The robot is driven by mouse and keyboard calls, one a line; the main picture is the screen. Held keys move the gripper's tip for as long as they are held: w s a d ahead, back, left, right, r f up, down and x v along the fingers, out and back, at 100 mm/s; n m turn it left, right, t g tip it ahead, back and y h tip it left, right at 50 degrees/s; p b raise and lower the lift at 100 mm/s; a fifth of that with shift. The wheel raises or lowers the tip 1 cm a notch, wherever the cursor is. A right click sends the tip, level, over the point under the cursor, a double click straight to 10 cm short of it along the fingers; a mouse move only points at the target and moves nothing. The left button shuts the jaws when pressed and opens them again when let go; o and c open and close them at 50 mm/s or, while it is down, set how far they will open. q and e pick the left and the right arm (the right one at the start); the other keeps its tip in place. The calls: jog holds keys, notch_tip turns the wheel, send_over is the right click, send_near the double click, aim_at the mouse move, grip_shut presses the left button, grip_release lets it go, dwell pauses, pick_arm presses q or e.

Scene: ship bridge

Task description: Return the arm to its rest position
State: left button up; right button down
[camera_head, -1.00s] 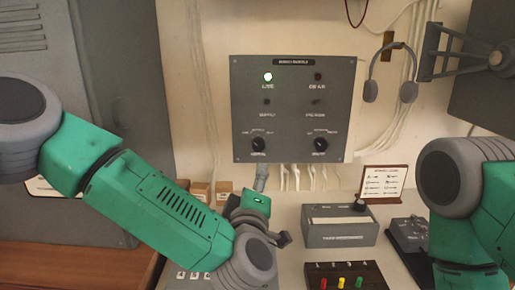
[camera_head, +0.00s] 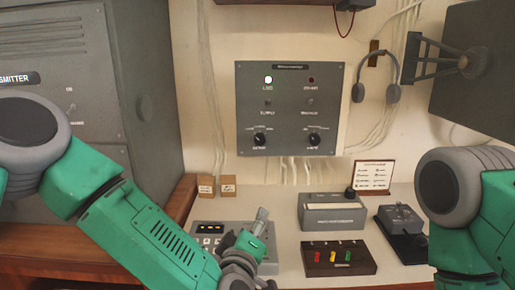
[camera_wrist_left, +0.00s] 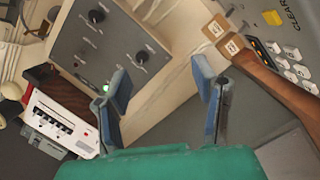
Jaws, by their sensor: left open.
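My left arm, green with grey joints, comes in from the left in the head view and bends down to the desk's front. My left gripper (camera_head: 262,222) is over the keypad unit on the desk, its fingers pointing up and away. In the left wrist view, the two blue-padded fingers (camera_wrist_left: 161,75) are spread apart with nothing between them. My right arm shows only as a grey joint and green link at the right edge; its gripper is out of view.
A grey wall panel (camera_head: 290,85) has a lit green lamp. On the desk (camera_head: 285,262) stand a keypad unit (camera_head: 208,228), small boxes (camera_head: 207,186), a grey tray box (camera_head: 333,218), a coloured-switch box (camera_head: 318,262), a sign card (camera_head: 373,176) and a black key device (camera_head: 400,222). A headset (camera_head: 391,92) hangs on the wall.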

pick_arm(q)
jog(key=s+a+f+m+g+b, duration=0.1)
jog(key=s+a+f+m+g, duration=0.15)
jog(key=s+f, duration=0.4)
jog(key=s+a+f+m+g, duration=0.2)
jog(key=s+a+f+g, duration=0.1)
jog(key=f, duration=0.6)
jog(key=s+a+f+m+g+b, duration=0.1)
jog(key=s+a+f+m+g, duration=0.2)
jog(key=f, duration=0.4)
jog(key=s+a+f+m+g+y+b, duration=0.1)
jog(key=s+a+f+g, duration=0.3)
jog(key=s+a, duration=0.5)
jog(key=s+a+f+m+g+y, duration=0.1)
jog(key=s+a+f, duration=0.5)
jog(key=s, duration=0.8)
jog(key=a+g+y, duration=0.1)
jog(key=a+g, duration=0.1)
jog(key=a, duration=0.1)
jog(key=shift+s+a+g+b, duration=0.3)
jog(key=shift+a+g+b, duration=0.05)
jog(key=shift+b, duration=0.05)
